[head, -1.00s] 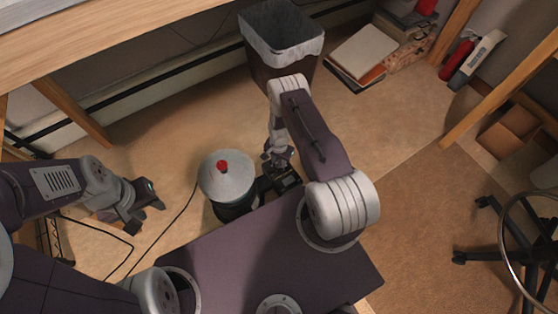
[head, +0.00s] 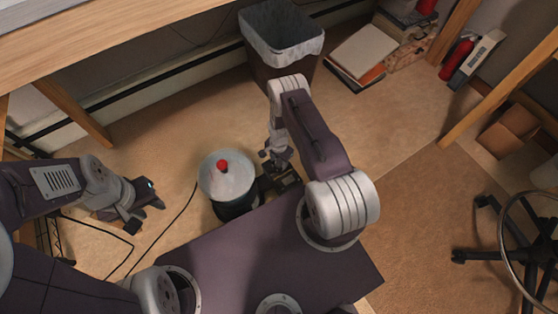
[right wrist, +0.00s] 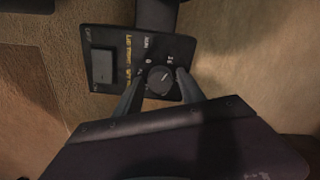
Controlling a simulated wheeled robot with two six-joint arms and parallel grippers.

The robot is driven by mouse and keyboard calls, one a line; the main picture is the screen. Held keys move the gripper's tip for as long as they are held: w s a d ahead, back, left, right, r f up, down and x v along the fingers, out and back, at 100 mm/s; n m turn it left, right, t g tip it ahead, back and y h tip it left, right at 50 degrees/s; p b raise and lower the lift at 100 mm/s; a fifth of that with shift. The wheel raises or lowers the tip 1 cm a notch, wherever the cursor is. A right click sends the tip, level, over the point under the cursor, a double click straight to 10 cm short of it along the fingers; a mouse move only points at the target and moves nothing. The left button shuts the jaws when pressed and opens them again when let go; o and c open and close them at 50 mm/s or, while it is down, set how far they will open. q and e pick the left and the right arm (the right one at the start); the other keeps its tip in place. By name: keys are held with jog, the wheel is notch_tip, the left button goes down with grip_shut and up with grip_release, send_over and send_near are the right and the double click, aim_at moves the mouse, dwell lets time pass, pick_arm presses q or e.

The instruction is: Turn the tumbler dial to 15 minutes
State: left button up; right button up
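The tumbler (head: 227,177) stands on the floor in the head view, with a pale round lid and a red knob on top. Its dark control panel (right wrist: 106,42) fills the upper middle of the right wrist view, with a rocker switch (right wrist: 102,66) at left. The round dark dial (right wrist: 160,80) has a light pointer mark toward the upper right. My right gripper (right wrist: 161,80) is open, with one finger on each side of the dial; I cannot tell whether they touch it. My left gripper (head: 150,194) is left of the tumbler, away from it; its fingers are unclear.
A lined trash bin (head: 282,40) stands behind my right arm. Books (head: 362,55) and a red extinguisher-like bottle (head: 457,56) are at the back right. A wheeled chair (head: 505,245) is at the right. A black cord (head: 165,235) runs across the floor between my left gripper and the tumbler.

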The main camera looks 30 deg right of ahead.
aim_at(279, 162)
notch_tip(279, 162, up, 9)
jog(key=p, duration=0.6)
dwell(0.4)
